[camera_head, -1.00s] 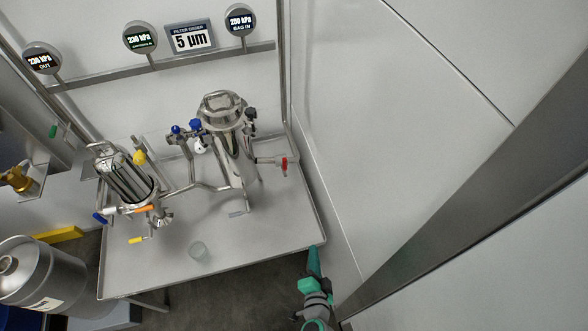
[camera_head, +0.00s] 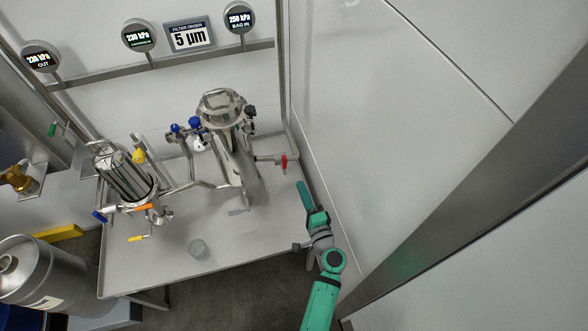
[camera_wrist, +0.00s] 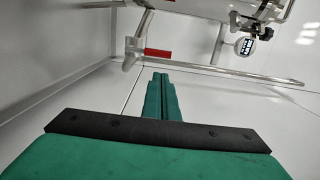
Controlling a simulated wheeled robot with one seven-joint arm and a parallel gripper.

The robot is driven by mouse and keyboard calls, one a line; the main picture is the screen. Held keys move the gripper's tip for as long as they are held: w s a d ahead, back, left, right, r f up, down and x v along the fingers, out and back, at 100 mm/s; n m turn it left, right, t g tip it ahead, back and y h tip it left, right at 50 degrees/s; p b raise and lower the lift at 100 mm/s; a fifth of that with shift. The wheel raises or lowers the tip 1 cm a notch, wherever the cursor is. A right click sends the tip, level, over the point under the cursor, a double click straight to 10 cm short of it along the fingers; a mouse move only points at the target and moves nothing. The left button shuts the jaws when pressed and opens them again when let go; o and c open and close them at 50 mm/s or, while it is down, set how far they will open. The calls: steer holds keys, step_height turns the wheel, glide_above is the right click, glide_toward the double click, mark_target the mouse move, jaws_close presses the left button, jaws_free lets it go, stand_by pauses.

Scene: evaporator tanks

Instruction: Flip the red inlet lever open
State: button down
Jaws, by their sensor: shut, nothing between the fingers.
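The red inlet lever (camera_head: 284,163) sits on the end of a short horizontal pipe to the right of the tall steel filter housing (camera_head: 232,155). In the head view its handle hangs roughly downward. In the wrist view the red lever (camera_wrist: 158,53) lies ahead of my fingers, a little above the fingertips in the picture. My gripper (camera_head: 302,187) is green, shut and empty, over the right part of the steel table. Its fingertips (camera_wrist: 160,78) are apart from the lever, a short way below it in the head view.
The steel table (camera_head: 230,262) has a raised rim. A white wall (camera_head: 370,150) stands close on the right, with a vertical pipe (camera_head: 288,90) near the lever.

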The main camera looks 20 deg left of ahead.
mark_target(283, 161)
steer(key=x, duration=1)
steer(key=shift+w, duration=0.15)
steer(key=shift+d, duration=0.15)
